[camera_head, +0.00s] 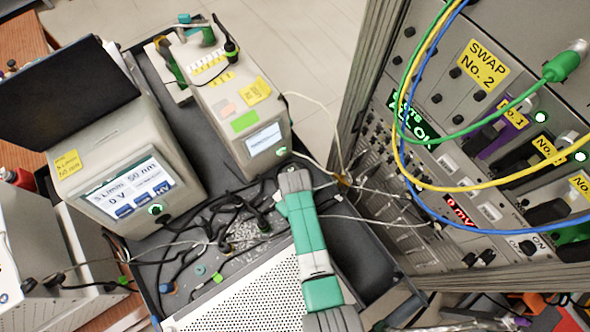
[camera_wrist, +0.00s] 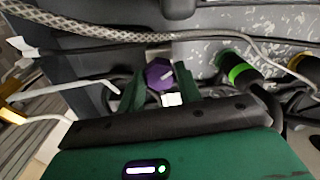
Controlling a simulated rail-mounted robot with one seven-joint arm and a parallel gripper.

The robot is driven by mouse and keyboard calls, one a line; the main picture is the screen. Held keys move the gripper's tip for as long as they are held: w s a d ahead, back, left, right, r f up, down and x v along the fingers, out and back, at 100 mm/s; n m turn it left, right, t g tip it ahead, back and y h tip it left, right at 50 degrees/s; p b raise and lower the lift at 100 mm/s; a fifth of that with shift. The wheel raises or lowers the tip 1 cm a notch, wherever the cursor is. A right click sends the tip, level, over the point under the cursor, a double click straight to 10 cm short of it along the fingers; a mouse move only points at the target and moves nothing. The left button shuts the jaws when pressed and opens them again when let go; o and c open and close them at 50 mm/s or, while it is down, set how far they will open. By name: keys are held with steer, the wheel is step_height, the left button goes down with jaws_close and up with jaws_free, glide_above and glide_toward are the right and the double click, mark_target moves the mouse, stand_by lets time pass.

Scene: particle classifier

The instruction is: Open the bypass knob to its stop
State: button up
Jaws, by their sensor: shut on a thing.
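In the wrist view a small purple knob (camera_wrist: 156,73) with a pale pointer line sits between the two green fingers of my gripper (camera_wrist: 159,86). I take it as the bypass knob, though no label on it is readable. The fingers are shut on it, one on each side. The pale line points to the upper right. A small white square (camera_wrist: 172,100) shows just below the knob. The mount behind the knob is partly hidden. In the head view my arm reaches over the cart and hides the knob and fingers.
A braided hose and several cables cross close around the gripper in the wrist view. A green-ringed connector (camera_wrist: 240,72) is close at right. In the head view two instruments, one with a large screen (camera_head: 130,190), stand on the cart, and a rack (camera_head: 470,150) with hanging cables stands right.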

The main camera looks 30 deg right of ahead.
steer(key=n, duration=0.5)
steer(key=shift+n, duration=0.3)
steer(key=shift+n+p, duration=0.4)
steer(key=shift+n, duration=1.8)
steer(key=o, duration=1)
step_height(320, 180, up, 8)
steer(key=shift+f+p, duration=0.1)
steer(key=shift+p, duration=0.7)
steer(key=shift+w, duration=0.1)
